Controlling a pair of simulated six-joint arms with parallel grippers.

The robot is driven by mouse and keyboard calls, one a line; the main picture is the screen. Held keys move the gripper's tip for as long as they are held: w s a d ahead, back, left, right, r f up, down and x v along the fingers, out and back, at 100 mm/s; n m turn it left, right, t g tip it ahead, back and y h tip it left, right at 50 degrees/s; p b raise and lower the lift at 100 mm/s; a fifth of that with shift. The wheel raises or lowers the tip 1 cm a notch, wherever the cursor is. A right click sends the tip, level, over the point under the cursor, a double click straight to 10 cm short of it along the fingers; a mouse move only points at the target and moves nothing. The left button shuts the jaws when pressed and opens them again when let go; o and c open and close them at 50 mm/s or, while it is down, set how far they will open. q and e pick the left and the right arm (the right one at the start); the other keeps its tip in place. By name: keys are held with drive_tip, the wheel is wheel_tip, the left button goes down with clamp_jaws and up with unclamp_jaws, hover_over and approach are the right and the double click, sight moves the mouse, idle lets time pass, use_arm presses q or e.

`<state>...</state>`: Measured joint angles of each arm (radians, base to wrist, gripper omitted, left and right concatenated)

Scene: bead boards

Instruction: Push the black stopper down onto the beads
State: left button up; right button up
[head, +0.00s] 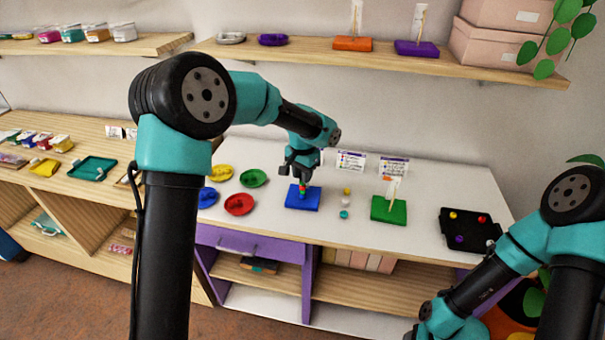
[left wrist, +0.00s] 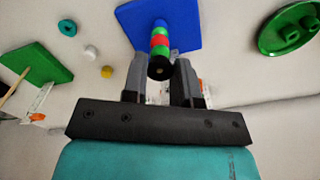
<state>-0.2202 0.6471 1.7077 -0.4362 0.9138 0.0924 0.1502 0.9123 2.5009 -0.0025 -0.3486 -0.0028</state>
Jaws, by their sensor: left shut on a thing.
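My left gripper (head: 301,182) is over the blue board (head: 297,203) on the white table. In the left wrist view the black stopper (left wrist: 160,69) sits between the two fingers (left wrist: 160,78), and the gripper is shut on it. The stopper is at the top end of a column of green, red and blue beads (left wrist: 160,40) standing on the blue board (left wrist: 184,20). Whether the stopper touches the top bead cannot be told. In the head view the stopper is hidden by the fingers, and a few beads (head: 303,189) show below. My right gripper is out of view.
Loose yellow, white and teal beads (head: 344,215) lie right of the blue board. A green board (head: 402,213) with a stick and a black tray (head: 452,238) are further right. Coloured dishes (head: 239,205) lie to the left. Free table lies between them.

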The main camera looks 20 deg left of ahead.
use_arm(q)
drive_tip(key=o, duration=1)
drive_tip(key=shift+c, duration=0.2)
drive_tip(key=shift+r, duration=0.1)
wheel_tip(320, 180, up, 17)
drive_tip(key=shift+r, duration=0.1)
idle(0.6)
